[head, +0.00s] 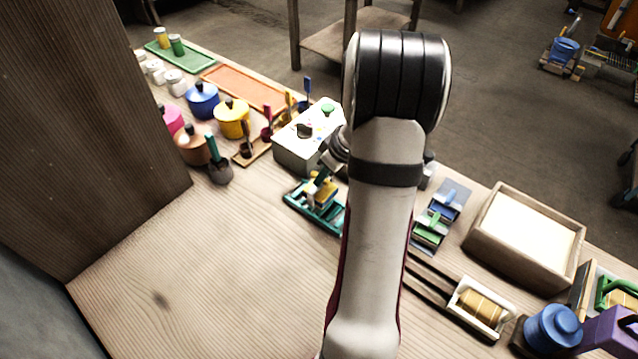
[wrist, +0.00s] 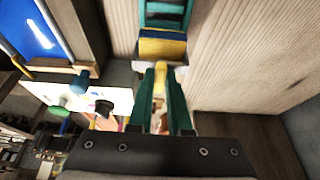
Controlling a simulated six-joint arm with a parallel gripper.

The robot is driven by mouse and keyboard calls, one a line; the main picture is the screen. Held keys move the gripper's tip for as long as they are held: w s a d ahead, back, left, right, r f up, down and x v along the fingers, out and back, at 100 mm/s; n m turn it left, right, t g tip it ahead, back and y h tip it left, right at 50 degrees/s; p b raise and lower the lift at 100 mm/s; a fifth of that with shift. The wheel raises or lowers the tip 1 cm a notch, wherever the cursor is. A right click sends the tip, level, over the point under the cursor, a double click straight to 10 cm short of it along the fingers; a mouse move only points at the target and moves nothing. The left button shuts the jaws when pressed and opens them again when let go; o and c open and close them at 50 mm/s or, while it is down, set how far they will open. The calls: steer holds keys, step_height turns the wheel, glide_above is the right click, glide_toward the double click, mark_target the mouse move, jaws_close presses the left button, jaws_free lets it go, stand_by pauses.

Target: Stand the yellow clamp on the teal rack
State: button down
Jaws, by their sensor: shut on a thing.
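The yellow clamp (wrist: 162,48) is in the grip of my gripper (wrist: 161,72), with its yellow body and a blue strip showing just beyond the fingertips in the wrist view. The teal rack (wrist: 168,12) lies directly past the clamp at the top of that view. In the head view the clamp (head: 323,190) is at the teal rack (head: 303,205), over its bars. I cannot tell whether it rests on them. My arm covers the rack's right side and most of my gripper in the head view.
A pale box with buttons (head: 300,150) stands just behind the rack. Blue and green clamps (head: 432,230) lie right of my arm, near a wooden sand tray (head: 480,250). Pots (head: 232,118) stand to the left. The front left table is clear.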

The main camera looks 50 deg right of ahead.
steer(key=shift+f, duration=1.55)
steer(key=shift+f, duration=0.15)
steer(key=c, duration=0.8)
jaws_free()
steer(key=shift+c, duration=0.2)
